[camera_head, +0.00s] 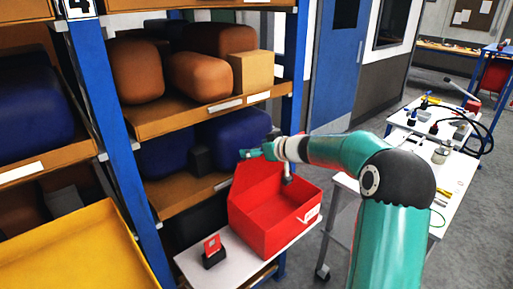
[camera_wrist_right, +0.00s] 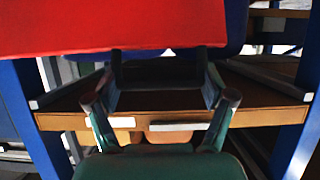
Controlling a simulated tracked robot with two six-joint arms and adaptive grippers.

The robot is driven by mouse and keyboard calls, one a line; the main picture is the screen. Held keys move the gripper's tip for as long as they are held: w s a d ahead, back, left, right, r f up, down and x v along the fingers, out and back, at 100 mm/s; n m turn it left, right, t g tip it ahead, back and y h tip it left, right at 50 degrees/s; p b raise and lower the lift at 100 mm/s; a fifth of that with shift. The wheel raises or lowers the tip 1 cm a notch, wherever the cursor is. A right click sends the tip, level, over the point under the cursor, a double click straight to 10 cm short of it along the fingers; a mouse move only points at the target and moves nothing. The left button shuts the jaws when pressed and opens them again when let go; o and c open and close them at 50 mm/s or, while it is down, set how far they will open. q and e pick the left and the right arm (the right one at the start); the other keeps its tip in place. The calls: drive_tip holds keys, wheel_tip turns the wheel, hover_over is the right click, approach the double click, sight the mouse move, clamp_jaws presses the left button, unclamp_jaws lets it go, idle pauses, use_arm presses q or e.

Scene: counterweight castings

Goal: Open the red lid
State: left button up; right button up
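The red box (camera_head: 265,232) stands on a small white-topped table, and its inside shows. Its red lid (camera_head: 254,181) is raised, leaning up at the back left side of the box toward the shelves. My right gripper (camera_head: 249,153) is just above the lid's top edge; whether it touches the lid I cannot tell. In the right wrist view the two fingers of my right gripper (camera_wrist_right: 161,98) are spread with nothing between them, and the red lid (camera_wrist_right: 110,27) fills the top left. My left gripper is in neither view.
Shelves with brown and blue rounded castings stand behind and left, with a blue post (camera_head: 122,140) close by. A small red-and-black item (camera_head: 213,252) sits on the white table (camera_head: 240,264) beside the box. A yellow tray (camera_head: 60,250) is at lower left.

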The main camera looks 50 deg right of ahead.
drive_tip(key=shift+o, duration=1.2)
drive_tip(key=shift+w+f, duration=0.1)
drive_tip(key=shift+s+r, duration=0.2)
drive_tip(key=v, duration=1.1)
drive_tip(key=shift+s, duration=0.35)
drive_tip(key=shift+a, duration=0.15)
